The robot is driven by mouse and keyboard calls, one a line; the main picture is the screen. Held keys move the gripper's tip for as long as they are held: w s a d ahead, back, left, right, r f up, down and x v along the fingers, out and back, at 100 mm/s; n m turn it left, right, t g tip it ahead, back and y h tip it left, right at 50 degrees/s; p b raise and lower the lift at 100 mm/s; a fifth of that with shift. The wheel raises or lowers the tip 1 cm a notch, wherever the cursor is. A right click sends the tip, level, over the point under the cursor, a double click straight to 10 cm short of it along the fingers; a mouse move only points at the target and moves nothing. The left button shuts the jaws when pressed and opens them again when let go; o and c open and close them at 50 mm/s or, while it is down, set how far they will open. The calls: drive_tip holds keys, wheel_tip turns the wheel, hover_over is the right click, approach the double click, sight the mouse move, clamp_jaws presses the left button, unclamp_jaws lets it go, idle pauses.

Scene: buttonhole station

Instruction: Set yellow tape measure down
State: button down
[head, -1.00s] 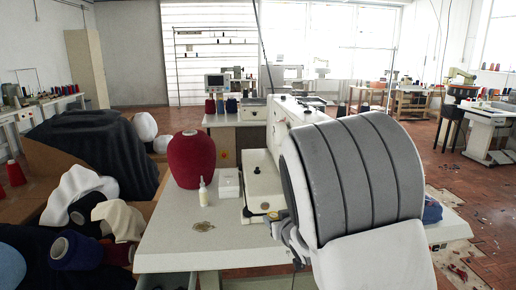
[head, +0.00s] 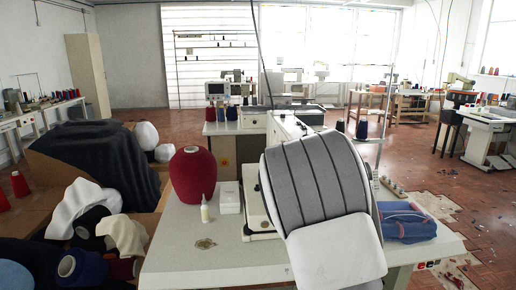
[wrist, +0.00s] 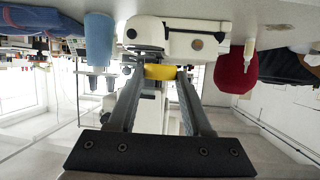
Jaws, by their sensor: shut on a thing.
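The yellow tape measure (wrist: 160,72) shows in the wrist view as a small yellow block between my fingertips. My gripper (wrist: 161,74) is shut on it, one finger on each side. The white sewing machine (wrist: 185,38) is just beyond it in that view. I cannot tell whether the tape measure touches the table (head: 180,250). In the head view my own arm covers the gripper and the tape measure.
On the table's left stand a dark red yarn cone (head: 193,177), a small white bottle (head: 205,208) and a white box (head: 229,197). Folded blue cloth (head: 405,222) lies at the right. A light blue cone (wrist: 99,40) stands near my gripper. The table's front left is mostly clear.

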drive_tip(key=p+v, duration=0.2)
drive_tip(key=p, duration=0.1)
drive_tip(key=p+v, duration=0.1)
drive_tip(key=p, duration=0.1)
drive_tip(key=shift+s+d, duration=0.3)
drive_tip(key=shift+s, duration=0.1)
